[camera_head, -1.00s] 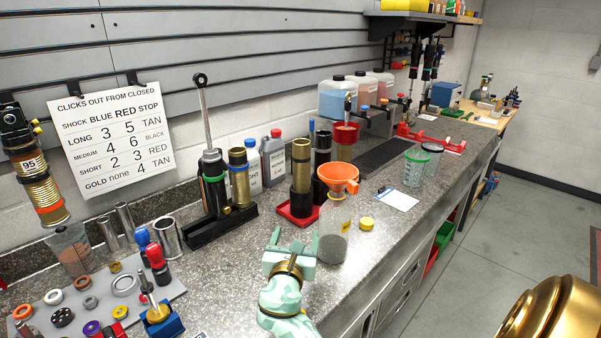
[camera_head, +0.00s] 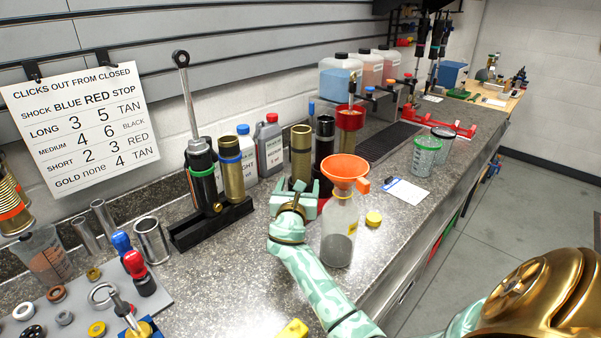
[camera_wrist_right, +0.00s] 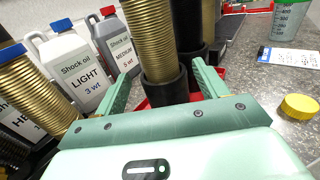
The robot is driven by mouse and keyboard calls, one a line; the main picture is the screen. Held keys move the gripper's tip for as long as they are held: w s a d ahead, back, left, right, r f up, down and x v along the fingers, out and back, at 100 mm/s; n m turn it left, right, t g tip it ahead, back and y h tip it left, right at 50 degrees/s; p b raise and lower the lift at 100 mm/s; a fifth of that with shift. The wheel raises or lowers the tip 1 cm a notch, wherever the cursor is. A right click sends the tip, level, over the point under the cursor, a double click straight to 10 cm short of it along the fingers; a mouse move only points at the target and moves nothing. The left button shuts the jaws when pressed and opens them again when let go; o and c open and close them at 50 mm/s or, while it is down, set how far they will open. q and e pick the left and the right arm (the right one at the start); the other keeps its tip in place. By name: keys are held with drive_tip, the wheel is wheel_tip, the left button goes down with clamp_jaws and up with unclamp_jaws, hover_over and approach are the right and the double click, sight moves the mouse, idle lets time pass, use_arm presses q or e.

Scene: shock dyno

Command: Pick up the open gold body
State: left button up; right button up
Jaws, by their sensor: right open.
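An open-topped gold threaded body (camera_head: 301,152) stands upright in the head view, beside a black body (camera_head: 324,140). In the right wrist view the gold body (camera_wrist_right: 158,40) has a black lower part (camera_wrist_right: 168,85) and stands in a red tray (camera_wrist_right: 143,104). My right gripper (camera_head: 294,194) is low at its near side, open. In the right wrist view its fingers (camera_wrist_right: 166,66) are on either side of the black lower part, with gaps visible. Another gold body with a blue ring (camera_head: 231,172) stands in a black stand at left. My left gripper is not in view.
A clear bottle (camera_head: 338,225) with an orange funnel (camera_head: 344,169) stands close right of my right gripper. Shock oil bottles (camera_head: 270,145) stand behind left. A yellow cap (camera_head: 373,219) lies to the right.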

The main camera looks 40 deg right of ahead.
sight(300, 176)
drive_tip(key=shift+w+d+r, duration=0.1)
drive_tip(key=shift+w+d, duration=0.25)
drive_tip(key=shift+d, duration=0.15)
drive_tip(key=b+x, duration=0.1)
drive_tip(key=x, duration=0.3)
drive_tip(key=shift+w+d+r+b, duration=0.1)
drive_tip(key=shift+w+d+b, duration=0.2)
drive_tip(key=shift+w, duration=0.05)
drive_tip(key=shift+r, duration=0.1)
drive_tip(key=shift+c, duration=0.5)
drive_tip(key=c, duration=1.4)
drive_tip(key=shift+r, duration=0.25)
